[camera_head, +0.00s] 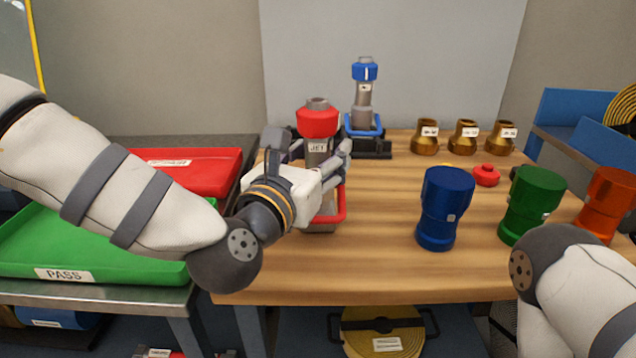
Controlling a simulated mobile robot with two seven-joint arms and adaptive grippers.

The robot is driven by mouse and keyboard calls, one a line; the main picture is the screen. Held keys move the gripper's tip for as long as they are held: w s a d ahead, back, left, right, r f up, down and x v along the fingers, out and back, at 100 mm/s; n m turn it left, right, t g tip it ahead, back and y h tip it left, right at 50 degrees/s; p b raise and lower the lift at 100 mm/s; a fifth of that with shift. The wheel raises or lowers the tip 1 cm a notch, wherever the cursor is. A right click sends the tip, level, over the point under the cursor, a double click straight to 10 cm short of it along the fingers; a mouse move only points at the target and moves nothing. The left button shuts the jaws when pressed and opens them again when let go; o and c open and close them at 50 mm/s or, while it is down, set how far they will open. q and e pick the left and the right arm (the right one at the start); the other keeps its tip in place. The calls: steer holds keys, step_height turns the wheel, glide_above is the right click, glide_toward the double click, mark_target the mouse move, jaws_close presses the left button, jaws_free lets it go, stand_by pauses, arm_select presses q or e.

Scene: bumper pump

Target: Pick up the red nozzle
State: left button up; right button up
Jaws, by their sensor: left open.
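The red nozzle (317,122) has a red collar on a grey body with a label reading "JET". It stands upright at the left-middle of the wooden table, above a red-rimmed base (328,222). My left gripper (318,150) is open, with a finger seen on either side of the nozzle's grey body. Whether the fingers touch it I cannot tell. The gripper hides part of the nozzle's lower body and its base. Of my right arm, only links show at the lower right; its gripper is out of view.
A blue-collared nozzle (364,90) stands behind on a dark base. Brass fittings (463,138) line the back right. Blue (444,210), green (533,205) and orange-red (606,205) pieces stand at right. Red (208,172) and green (85,245) trays lie left.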

arm_select(q)
jaws_close()
steer(key=shift+r, duration=0.1)
